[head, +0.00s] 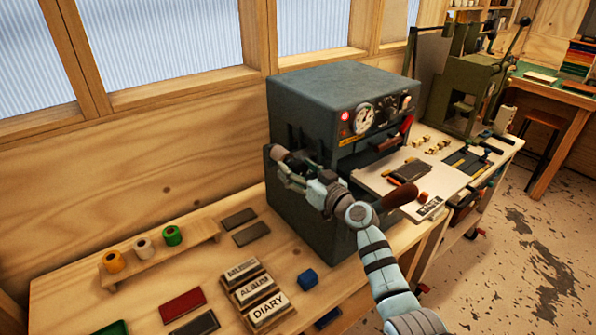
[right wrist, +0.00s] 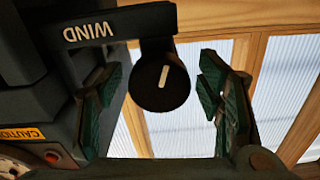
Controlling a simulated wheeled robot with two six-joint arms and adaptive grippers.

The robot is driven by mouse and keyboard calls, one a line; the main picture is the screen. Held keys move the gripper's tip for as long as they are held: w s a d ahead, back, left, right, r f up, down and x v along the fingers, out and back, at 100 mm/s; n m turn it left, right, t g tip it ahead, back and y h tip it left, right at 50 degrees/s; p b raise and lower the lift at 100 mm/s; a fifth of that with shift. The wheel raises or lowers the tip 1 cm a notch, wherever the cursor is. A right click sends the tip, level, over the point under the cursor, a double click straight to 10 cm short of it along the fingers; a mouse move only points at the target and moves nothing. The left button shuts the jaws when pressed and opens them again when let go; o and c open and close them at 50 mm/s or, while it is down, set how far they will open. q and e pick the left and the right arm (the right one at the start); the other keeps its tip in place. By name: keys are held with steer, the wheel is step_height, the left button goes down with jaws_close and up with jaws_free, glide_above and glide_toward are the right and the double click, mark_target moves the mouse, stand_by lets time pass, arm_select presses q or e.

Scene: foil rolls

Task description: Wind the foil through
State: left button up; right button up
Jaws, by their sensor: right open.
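The grey-green press (head: 335,88) stands on the bench against the wall, with a gauge on its front. In the right wrist view a round black knob (right wrist: 160,88) with a white mark sits under a bar labelled WIND (right wrist: 92,30). My right gripper (head: 288,168) is at the press's left side, its fingers spread. In the wrist view its fingers (right wrist: 163,98) stand open on either side of the knob, with gaps showing. Orange (head: 114,262), white (head: 143,246) and green (head: 172,235) foil rolls sit on a wooden rack. I see no foil in the press. My left gripper is out of view.
Windows are behind.

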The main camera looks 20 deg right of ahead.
steer(key=c, duration=1.2)
